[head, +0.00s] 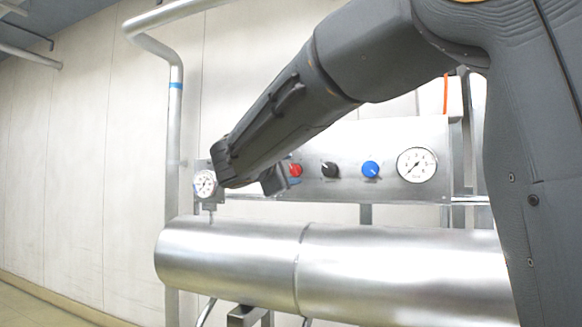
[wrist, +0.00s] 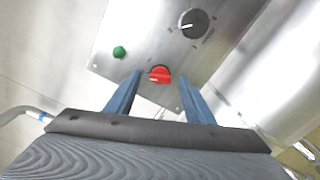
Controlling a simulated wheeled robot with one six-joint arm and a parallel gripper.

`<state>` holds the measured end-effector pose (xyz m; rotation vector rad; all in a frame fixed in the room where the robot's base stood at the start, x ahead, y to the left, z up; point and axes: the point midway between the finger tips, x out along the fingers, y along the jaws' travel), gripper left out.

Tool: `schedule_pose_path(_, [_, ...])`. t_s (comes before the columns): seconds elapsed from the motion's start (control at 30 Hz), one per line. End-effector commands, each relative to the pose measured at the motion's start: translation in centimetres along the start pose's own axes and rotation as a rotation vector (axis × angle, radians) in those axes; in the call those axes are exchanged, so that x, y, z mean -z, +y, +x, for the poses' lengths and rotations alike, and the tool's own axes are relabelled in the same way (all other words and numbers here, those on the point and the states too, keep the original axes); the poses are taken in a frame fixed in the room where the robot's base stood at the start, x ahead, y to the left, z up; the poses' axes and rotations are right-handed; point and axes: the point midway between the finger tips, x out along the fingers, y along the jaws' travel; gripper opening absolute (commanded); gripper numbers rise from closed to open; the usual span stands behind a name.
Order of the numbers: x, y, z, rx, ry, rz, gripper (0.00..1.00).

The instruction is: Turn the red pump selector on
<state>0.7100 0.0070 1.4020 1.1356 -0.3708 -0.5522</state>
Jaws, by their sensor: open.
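The red pump selector (head: 295,170) is a round red knob on a grey metal panel (head: 340,140), just right of my gripper in the head view. In the wrist view the red selector (wrist: 160,75) shows a pale pointer line and sits between and beyond the two fingers of my gripper (wrist: 160,92). The fingers are spread apart with nothing between their tips. I cannot tell how far the tips are from the panel. In the head view my arm hides part of the panel's left end.
A black knob (head: 330,169), a blue knob (head: 370,169) and a gauge (head: 417,164) are right of the red selector. A green button (wrist: 119,52) shows in the wrist view. A small gauge (head: 205,184) is by my wrist. A thick metal pipe (head: 230,260) runs below the panel.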

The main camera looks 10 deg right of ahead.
Motion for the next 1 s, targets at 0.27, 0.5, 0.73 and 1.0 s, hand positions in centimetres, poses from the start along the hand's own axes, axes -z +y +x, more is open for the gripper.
schedule_pose_path(0.27, [0.0, -0.1, 1.5, 0.001, 0.001, 0.001, 0.48])
schedule_pose_path(0.5, [0.0, -0.1, 1.5, 0.001, 0.001, 0.001, 0.4])
schedule_pose_path(0.73, [0.0, -0.1, 1.5, 0.001, 0.001, 0.001, 0.07])
schedule_pose_path(1.0, [0.1, -0.2, 1.5, 0.0, 0.001, 0.025, 0.07])
